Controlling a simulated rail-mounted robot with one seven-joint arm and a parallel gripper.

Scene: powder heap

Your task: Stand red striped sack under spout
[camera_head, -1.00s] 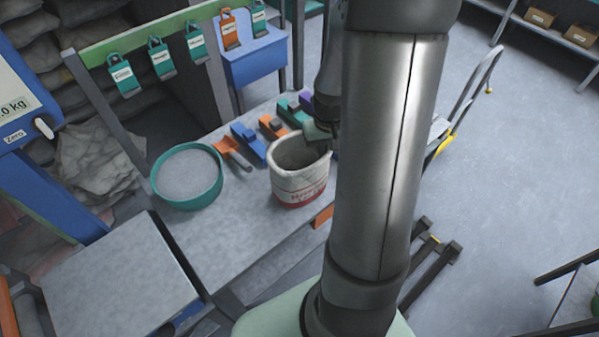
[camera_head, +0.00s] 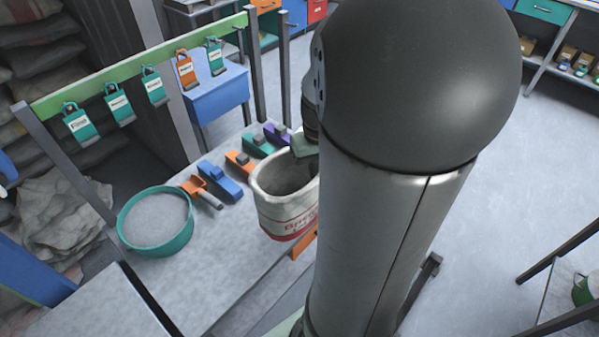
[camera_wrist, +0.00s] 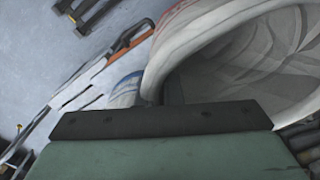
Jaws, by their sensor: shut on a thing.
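The red striped sack (camera_head: 284,212) is an open-topped, off-white sack with red lettering and a red band low down. It is upright over the bench's front right part, its right side hidden behind my arm. I cannot tell whether it touches the bench. My gripper (camera_head: 305,147) is at the sack's far right rim, mostly hidden by my arm. In the wrist view my gripper (camera_wrist: 160,120) is shut on the rim of the sack (camera_wrist: 225,50), whose empty-looking inside shows. No spout can be made out.
A teal tub (camera_head: 158,246) of grey powder and an orange scoop (camera_head: 196,186) stand left of the sack. A blue tool (camera_head: 220,181) and other coloured tools lie behind it. Tags hang from a green rail (camera_head: 140,65). Open floor (camera_head: 500,190) lies to the right.

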